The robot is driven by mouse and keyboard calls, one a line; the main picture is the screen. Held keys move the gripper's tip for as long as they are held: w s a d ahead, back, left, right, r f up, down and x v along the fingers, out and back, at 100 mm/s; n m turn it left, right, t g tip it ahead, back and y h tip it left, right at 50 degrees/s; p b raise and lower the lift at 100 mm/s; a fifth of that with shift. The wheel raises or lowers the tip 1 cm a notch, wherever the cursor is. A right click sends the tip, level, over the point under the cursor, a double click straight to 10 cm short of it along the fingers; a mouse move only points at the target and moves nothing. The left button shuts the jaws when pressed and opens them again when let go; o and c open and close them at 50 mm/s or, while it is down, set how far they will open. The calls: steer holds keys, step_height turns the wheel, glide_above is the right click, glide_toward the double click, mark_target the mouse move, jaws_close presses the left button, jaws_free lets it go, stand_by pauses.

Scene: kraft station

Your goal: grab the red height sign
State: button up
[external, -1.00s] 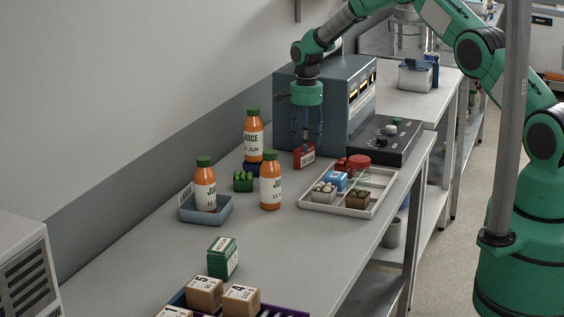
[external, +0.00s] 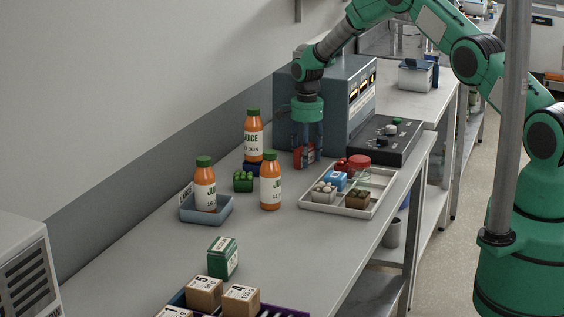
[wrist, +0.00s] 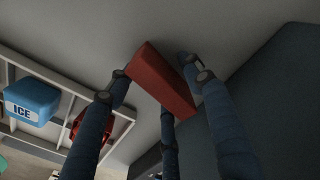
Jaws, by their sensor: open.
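The red height sign (external: 304,154) is a small red block with a pale label on its front. It stands on the table in front of the blue-grey machine. My gripper (external: 306,150) points straight down over it, with its dark blue fingers around the sign. In the wrist view the red sign (wrist: 163,79) lies between the spread fingers of my gripper (wrist: 160,88). The fingers are open, and I cannot tell whether any of them touches the sign.
The blue-grey machine (external: 340,90) stands close behind. A white divided tray (external: 350,208) with a blue ICE box (wrist: 33,101) is to the right and nearer. Juice bottles (external: 270,180) stand to the left.

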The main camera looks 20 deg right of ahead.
stand_by(0.3)
steer(key=c, duration=1.2)
steer(key=shift+c, duration=0.2)
steer(key=shift+r, duration=0.1)
steer(key=shift+r, duration=4.95)
